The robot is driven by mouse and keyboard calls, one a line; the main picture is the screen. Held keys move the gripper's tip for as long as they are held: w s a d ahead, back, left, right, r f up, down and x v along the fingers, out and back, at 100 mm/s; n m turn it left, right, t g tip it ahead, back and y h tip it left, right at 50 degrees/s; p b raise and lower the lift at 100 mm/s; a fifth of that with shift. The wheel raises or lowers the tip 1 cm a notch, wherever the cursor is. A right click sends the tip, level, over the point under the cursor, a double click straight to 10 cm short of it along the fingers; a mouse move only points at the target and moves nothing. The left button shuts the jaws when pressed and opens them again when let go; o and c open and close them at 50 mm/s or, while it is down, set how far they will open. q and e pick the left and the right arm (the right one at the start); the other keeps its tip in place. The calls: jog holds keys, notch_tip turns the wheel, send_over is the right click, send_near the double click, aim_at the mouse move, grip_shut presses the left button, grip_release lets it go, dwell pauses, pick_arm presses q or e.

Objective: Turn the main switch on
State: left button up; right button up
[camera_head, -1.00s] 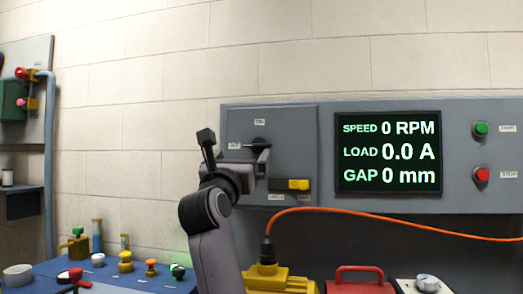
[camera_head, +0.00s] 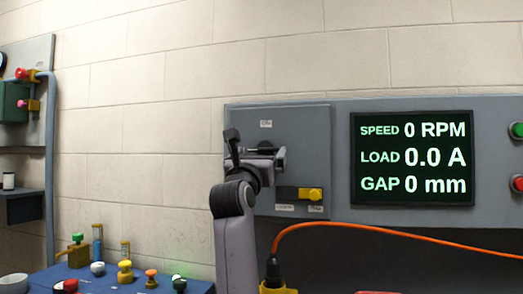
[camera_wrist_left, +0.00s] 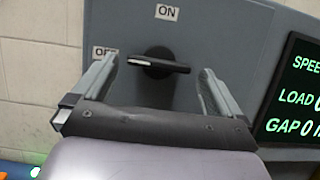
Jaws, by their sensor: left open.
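The main switch shows in the left wrist view as a black rotary handle (camera_wrist_left: 158,64) on a grey panel. It lies nearly level, with an OFF label (camera_wrist_left: 104,52) to its left and an ON label (camera_wrist_left: 167,12) above it. My left gripper (camera_wrist_left: 160,75) is open, with one finger on each side of the handle. I cannot tell whether either finger touches it. In the head view my left gripper (camera_head: 279,152) is in front of the panel (camera_head: 300,125) and hides most of the switch. My right gripper is not in view.
A screen (camera_head: 412,158) reads 0 RPM, 0.0 A and 0 mm. Below the switch is a yellow block (camera_head: 310,194) in a dark slot. Green (camera_head: 516,130) and red (camera_head: 517,183) buttons sit at the right. An orange cable (camera_head: 400,233) runs below the panel. A blue bench (camera_head: 110,283) stands at lower left.

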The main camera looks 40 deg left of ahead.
pick_arm(q)
jog(key=shift+x, duration=0.85)
jog(key=c, duration=0.9)
jog(key=shift+o, duration=0.2)
